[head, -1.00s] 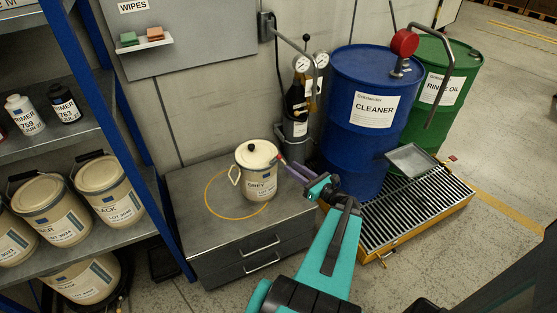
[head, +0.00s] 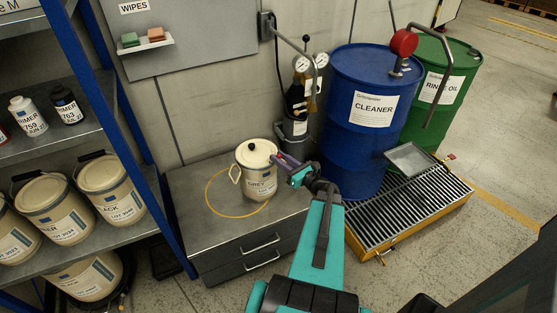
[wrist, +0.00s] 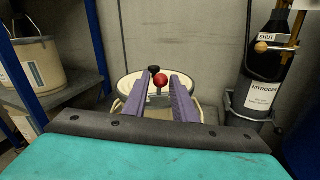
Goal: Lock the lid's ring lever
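The cream can labelled GREY (head: 262,184) stands upright on the bench, and its lid (head: 256,153) has a black knob on top. In the wrist view the lid (wrist: 128,84) lies just beyond my fingers, with the black knob (wrist: 154,70). A red ball (wrist: 160,80), seemingly the tip of the ring lever, shows between my purple fingertips. My gripper (wrist: 159,86) is open, with a gap on both sides of the ball. In the head view my gripper (head: 280,160) is at the can's upper right side. Most of the ring and lever is hidden.
The grey bench (head: 215,245) has a yellow circle (head: 208,199) around the can and free room left of it. A nitrogen cylinder (head: 295,125) stands behind right. A blue drum (head: 360,150) and a grated pallet (head: 400,210) are to the right, a paint shelf (head: 150,200) left.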

